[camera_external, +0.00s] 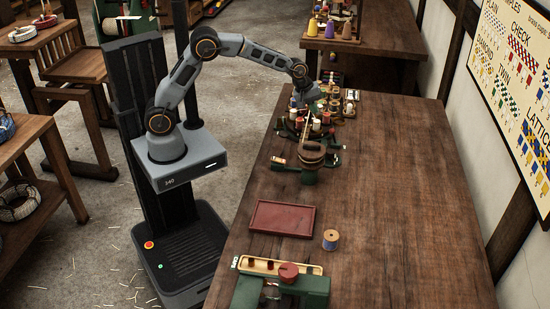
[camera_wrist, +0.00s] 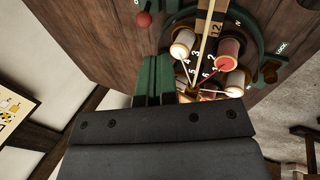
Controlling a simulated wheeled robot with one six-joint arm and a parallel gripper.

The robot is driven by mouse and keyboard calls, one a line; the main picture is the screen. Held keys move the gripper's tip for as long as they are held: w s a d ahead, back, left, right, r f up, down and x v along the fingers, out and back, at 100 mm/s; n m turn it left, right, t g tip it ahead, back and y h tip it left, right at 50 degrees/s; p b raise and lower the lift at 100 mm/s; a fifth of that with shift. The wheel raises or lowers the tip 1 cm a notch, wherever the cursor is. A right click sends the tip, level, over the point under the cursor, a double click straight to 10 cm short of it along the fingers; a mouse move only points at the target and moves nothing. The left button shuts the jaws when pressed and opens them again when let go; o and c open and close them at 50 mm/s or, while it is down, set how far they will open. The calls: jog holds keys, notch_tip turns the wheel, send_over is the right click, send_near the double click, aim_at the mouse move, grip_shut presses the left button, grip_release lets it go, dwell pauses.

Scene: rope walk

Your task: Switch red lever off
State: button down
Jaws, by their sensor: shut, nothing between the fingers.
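The red round lever knob (camera_wrist: 143,19) shows at the top of the wrist view, over brown wood, with a small white mark just above it. I cannot clearly make out the lever in the external view. My gripper (camera_wrist: 156,58) shows in the wrist view as two narrow green fingers side by side, shut and empty. The fingertips are below the knob in that picture and apart from it. In the external view my gripper (camera_external: 309,97) hangs over the bobbin machine at the far part of the bench; its fingers are hard to see there.
Beside my fingers, the round bobbin machine carries white bobbins (camera_wrist: 183,43) and a red one (camera_wrist: 228,54), with pale strands running to its centre. A dark ring labelled LOCK (camera_wrist: 270,72) is to the right. A red tray (camera_external: 282,218) and a spool (camera_external: 331,239) lie nearer.

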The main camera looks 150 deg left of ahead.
jog(key=shift+a+n, duration=0.1)
jog(key=shift+n, duration=0.7)
jog(key=p+x, duration=0.1)
jog(key=x, duration=0.9)
jog(key=shift+w+r+p, duration=0.1)
jog(key=shift+p, duration=0.25)
jog(key=shift+w+a+r+p, duration=0.1)
jog(key=shift+a+r+p, duration=0.1)
jog(key=shift+p, duration=0.25)
jog(key=shift+w+g, duration=0.1)
jog(key=shift+g, duration=0.2)
